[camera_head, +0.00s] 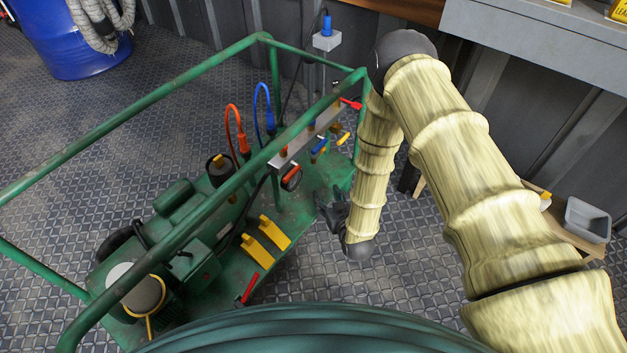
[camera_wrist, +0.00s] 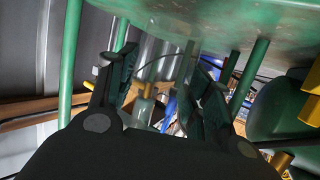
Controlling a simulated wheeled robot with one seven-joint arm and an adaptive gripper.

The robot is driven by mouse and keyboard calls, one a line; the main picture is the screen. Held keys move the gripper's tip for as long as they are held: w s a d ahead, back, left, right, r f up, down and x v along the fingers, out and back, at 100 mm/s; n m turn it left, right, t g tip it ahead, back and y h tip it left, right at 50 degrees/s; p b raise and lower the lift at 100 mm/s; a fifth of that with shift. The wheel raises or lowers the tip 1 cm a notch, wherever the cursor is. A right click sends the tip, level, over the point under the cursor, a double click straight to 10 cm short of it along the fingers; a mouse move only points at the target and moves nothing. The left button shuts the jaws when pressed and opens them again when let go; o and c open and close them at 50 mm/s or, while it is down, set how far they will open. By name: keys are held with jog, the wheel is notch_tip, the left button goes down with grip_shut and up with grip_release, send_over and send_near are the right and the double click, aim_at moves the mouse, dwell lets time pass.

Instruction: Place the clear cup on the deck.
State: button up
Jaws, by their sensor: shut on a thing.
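The green deck (camera_head: 300,245) is the flat plate of a railed cart in the head view. It also shows as a pale green surface (camera_wrist: 240,22) across the top of the wrist view. My gripper (camera_head: 327,208) is at the deck's right edge, beside the green post. In the wrist view my gripper (camera_wrist: 165,82) has a clear, shiny cylinder between its fingers, which looks like the clear cup (camera_wrist: 155,60). The cup is not discernible in the head view, and I cannot tell whether it touches the deck.
Green rails (camera_head: 190,222) frame the cart. A manifold (camera_head: 300,142) with red and blue hoses stands behind my gripper. A grey bin (camera_head: 587,220) is at the right.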

jog(key=w+a+b, duration=0.1)
jog(key=w, duration=0.3)
jog(key=w+a+b, duration=0.2)
jog(key=w, duration=0.2)
jog(key=w+a+b, duration=0.1)
jog(key=w+b, duration=0.1)
jog(key=w, duration=0.2)
jog(key=shift+w+a+f, duration=0.1)
jog(key=shift+w+a, duration=0.1)
jog(key=shift+a, duration=0.1)
jog(key=shift+f+b, duration=1.4)
jog(key=shift+f, duration=0.25)
jog(key=shift+f, duration=0.15)
jog(key=o, duration=0.9)
